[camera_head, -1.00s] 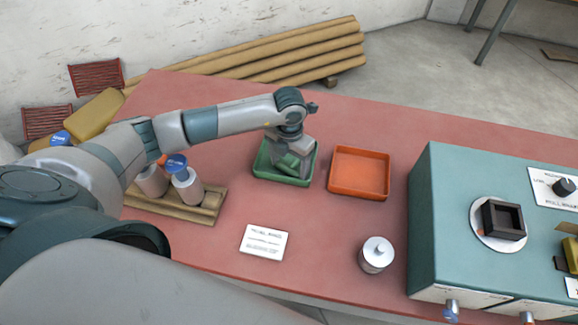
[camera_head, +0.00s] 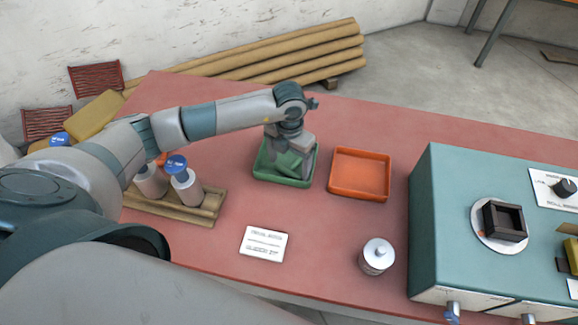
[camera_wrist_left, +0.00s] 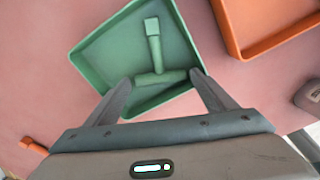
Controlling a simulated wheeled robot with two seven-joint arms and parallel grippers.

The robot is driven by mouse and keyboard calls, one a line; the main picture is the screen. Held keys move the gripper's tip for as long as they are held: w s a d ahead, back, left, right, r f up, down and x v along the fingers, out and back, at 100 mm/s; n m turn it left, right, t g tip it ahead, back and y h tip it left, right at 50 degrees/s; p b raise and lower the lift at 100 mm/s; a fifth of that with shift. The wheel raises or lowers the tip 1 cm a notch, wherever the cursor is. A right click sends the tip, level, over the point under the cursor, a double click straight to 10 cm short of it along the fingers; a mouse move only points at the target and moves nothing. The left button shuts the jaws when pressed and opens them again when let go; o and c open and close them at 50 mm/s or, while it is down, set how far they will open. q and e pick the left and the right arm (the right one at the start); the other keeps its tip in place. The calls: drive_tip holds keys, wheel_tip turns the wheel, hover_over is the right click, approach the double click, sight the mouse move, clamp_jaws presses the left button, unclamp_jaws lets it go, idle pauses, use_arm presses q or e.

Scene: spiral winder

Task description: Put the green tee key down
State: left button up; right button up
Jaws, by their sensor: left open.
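The green tee key (camera_wrist_left: 154,48) lies in the green tray (camera_wrist_left: 100,58) in the left wrist view, its stem pointing away from my gripper and its crossbar nearest to it. My left gripper (camera_wrist_left: 160,78) is open, with one finger on each side of the crossbar and a gap to each. In the head view my left gripper (camera_head: 290,152) is over the green tray (camera_head: 302,182), pointing down, and hides part of the tray's inside. My right gripper is not in view.
An orange tray (camera_head: 360,174) stands just right of the green one. A wooden rack with bottles (camera_head: 205,212) is at left, a white card (camera_head: 263,243) and a lidded jar (camera_head: 376,257) in front. A teal machine (camera_head: 440,215) fills the right.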

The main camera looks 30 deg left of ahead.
sight(289, 170)
use_arm(q)
wheel_tip(289, 170, up, 10)
drive_tip(key=b, duration=0.3)
drive_tip(key=shift+r, duration=0.25)
drive_tip(key=shift+d, duration=0.15)
